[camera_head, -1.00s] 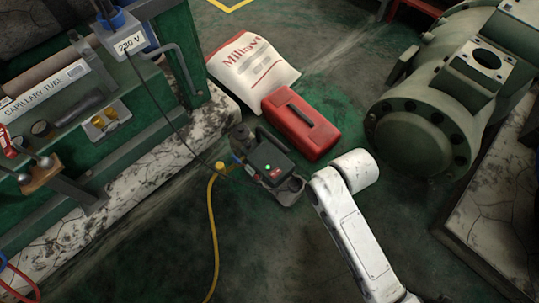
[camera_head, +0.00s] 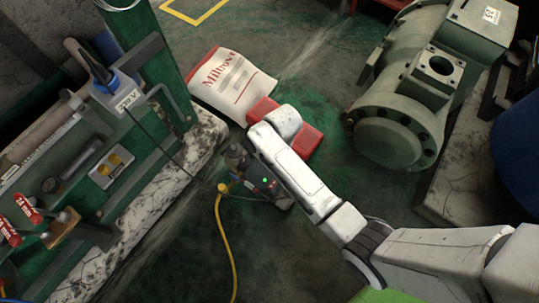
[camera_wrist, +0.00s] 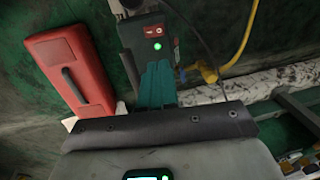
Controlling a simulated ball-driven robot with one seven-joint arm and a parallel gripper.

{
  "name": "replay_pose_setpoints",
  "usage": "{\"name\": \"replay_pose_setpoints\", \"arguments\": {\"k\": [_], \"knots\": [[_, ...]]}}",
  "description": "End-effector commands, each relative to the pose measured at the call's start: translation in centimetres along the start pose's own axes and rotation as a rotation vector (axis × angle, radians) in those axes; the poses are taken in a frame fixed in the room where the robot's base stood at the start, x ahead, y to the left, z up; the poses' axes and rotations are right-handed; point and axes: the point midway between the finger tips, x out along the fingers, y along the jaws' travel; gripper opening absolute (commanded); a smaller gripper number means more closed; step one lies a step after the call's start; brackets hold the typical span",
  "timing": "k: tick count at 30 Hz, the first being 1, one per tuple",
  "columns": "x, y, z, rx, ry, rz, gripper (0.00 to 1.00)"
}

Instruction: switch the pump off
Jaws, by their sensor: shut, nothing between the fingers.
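The pump (camera_head: 268,188) stands on the floor in the head view, partly covered by my arm; its green light is lit. In the wrist view the pump's dark and green housing (camera_wrist: 138,33) is at the top middle. A red rocker switch (camera_wrist: 153,31) sits on it above the lit green light (camera_wrist: 158,46). My gripper (camera_wrist: 158,66) is shut and empty, its teal fingers pointing at the pump just below the light. I cannot tell whether the fingertips touch the housing. My gripper is hidden behind my arm in the head view.
A red case (camera_head: 308,139) and a white sack (camera_head: 233,84) lie beyond the pump. A yellow hose (camera_head: 222,235) runs from the pump across the floor. A workbench (camera_head: 110,150) stands at left, a large green compressor (camera_head: 405,110) at right. A thin black cable hangs near the pump.

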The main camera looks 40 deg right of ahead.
Motion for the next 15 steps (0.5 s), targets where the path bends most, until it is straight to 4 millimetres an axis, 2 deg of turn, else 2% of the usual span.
{"name": "replay_pose_setpoints", "arguments": {"k": [8, 15], "knots": [[0.8, 0.0, 0.1, 0.001, -0.001, 0.0, 0.0], [5.0, 0.1, 0.1, 0.001, -0.002, 0.0, 0.0]]}}
